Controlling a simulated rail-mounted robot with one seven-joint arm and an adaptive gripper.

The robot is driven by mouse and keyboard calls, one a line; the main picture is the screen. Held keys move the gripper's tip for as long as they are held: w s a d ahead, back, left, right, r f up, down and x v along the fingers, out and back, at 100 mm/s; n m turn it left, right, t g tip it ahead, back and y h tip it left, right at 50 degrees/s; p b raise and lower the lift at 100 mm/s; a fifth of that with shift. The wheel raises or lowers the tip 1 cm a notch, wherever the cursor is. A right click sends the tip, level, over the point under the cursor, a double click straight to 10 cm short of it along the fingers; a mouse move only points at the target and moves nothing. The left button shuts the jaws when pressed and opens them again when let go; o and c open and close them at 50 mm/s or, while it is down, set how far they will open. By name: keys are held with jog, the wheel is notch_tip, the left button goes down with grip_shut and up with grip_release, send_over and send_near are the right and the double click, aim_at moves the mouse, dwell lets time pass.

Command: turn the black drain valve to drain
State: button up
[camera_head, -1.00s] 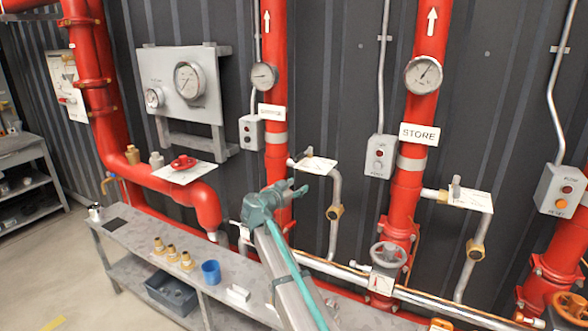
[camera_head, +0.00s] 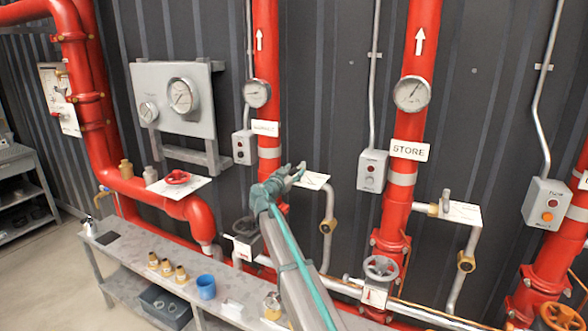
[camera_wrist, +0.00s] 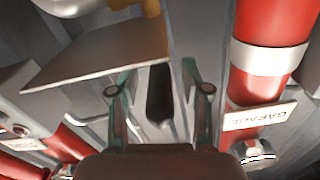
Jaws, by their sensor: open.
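A dark lever handle (camera_wrist: 160,98), which looks like the black drain valve, shows between my fingertips in the wrist view. It touches neither finger visibly; how deep it sits between them is unclear. A plate (camera_wrist: 85,62) lies beside it, with a brass fitting above. In the head view my green gripper (camera_head: 288,179) is at the left end of a white plate (camera_head: 317,181) on the branch of the second red pipe, partly hiding the valve there. The lever tip (camera_head: 301,170) shows at the fingers. My gripper also shows in the wrist view (camera_wrist: 158,90), open and empty.
A red pipe with a GARAGE label (camera_wrist: 258,116) runs close on the right of the wrist view. The STORE pipe (camera_head: 404,185) has a similar lever valve (camera_head: 446,203) and a handwheel (camera_head: 381,269). A bench (camera_head: 135,251) with brass fittings and a blue cup (camera_head: 206,287) stands below.

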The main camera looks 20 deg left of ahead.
jog(key=shift+w, duration=0.35)
jog(key=shift+c, duration=0.3)
grip_shut()
